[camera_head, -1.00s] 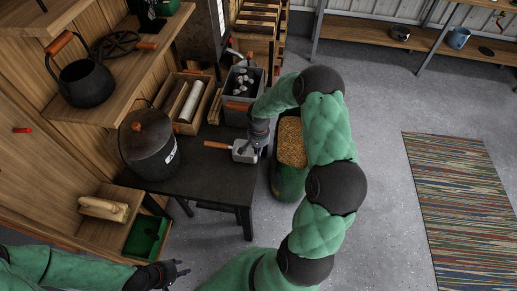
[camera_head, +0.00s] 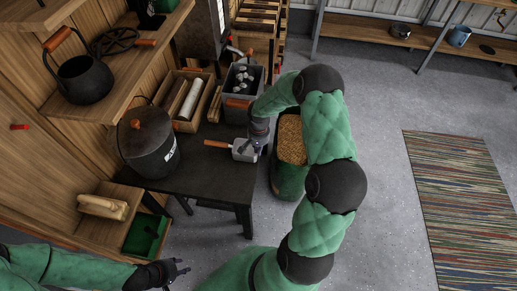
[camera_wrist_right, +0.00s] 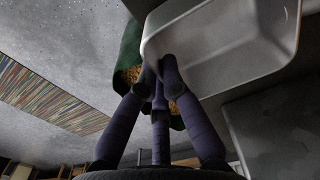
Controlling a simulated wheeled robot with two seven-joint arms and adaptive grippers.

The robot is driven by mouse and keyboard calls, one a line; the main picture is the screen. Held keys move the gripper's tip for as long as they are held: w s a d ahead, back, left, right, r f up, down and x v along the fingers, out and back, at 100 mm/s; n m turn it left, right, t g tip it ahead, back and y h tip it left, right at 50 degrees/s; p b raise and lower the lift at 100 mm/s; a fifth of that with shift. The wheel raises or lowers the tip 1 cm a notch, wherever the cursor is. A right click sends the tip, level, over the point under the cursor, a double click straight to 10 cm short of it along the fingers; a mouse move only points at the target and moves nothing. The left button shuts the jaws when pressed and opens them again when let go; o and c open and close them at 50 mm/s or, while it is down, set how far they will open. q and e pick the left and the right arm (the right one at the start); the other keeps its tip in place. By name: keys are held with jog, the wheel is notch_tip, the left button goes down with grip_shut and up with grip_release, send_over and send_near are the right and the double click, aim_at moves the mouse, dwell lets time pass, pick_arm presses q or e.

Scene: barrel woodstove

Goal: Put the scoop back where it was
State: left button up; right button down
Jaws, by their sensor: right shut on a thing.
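The scoop (camera_head: 244,152) has a grey metal pan and an orange-brown handle (camera_head: 217,144). It is at the right edge of the dark table (camera_head: 205,185), its handle pointing left over the tabletop. My right gripper (camera_head: 257,141) is shut on the pan's rim at the right side. In the right wrist view the fingers (camera_wrist_right: 165,70) meet at the edge of the pale pan (camera_wrist_right: 225,45). I cannot tell whether the pan touches the table. My left gripper (camera_head: 178,268) is low at the lower left, away from the scoop, its fingers apart and empty.
A green bin of pellets (camera_head: 290,145) stands right of the table. A black lidded pot (camera_head: 148,150) stands on the table's left. A grey bin of bottles (camera_head: 241,88) and a wooden crate (camera_head: 184,98) are behind. The table's front middle is clear.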

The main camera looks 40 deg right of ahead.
jog(key=shift+f, duration=0.2)
jog(key=c, duration=1.3)
grip_release()
notch_tip(320, 180, up, 12)
jog(key=shift+r, duration=0.1)
